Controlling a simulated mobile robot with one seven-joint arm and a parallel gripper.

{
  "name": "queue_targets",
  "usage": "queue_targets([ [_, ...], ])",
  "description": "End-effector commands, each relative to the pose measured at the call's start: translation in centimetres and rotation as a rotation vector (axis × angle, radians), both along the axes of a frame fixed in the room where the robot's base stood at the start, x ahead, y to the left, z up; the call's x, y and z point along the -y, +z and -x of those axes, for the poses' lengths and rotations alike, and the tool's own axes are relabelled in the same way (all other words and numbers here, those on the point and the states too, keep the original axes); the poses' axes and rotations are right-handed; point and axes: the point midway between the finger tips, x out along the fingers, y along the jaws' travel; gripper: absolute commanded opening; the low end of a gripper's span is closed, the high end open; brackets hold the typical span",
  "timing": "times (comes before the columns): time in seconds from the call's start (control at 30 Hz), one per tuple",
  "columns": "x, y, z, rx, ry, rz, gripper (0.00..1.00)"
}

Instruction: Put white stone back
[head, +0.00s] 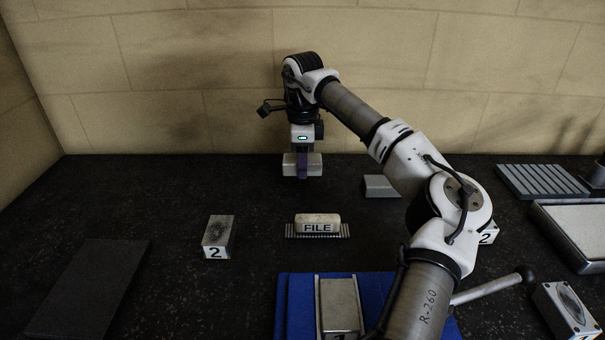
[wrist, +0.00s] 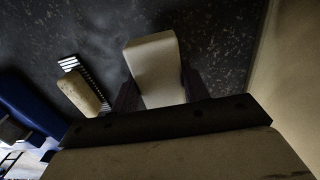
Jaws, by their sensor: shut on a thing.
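My gripper (head: 303,174) points down over the back middle of the dark worktop. It is shut on the white stone (head: 289,164), a pale oblong block that sticks out on both sides of the fingers. In the wrist view the white stone (wrist: 153,62) sits between the two dark fingers. I cannot tell whether its underside touches the worktop. A pale block labelled FILE (head: 318,219) rests on a ridged rack (head: 345,233) in front of the gripper. The FILE block also shows in the wrist view (wrist: 78,93), left of the held stone.
A block marked 2 (head: 217,238) and a dark slab (head: 85,285) lie left. A plain grey block (head: 381,187) lies right of the gripper. A blue mat (head: 292,300) bears a metal block in front. A ridged plate (head: 545,181) and a tray (head: 580,218) stand right. Worktop back left is clear.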

Motion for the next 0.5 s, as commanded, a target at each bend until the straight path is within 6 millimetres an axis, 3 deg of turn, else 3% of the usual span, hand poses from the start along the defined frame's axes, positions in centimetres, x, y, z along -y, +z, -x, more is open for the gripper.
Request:
queue_targets([
  [0.17, 0.0, -1.2, 0.0, 0.000, 0.001, 0.001, 0.17],
  [0.4, 0.0, -4.4, 0.0, 0.000, 0.001, -0.001, 0.17],
  [0.5, 0.0, -4.6, 0.0, 0.001, 0.001, 0.000, 0.17],
])
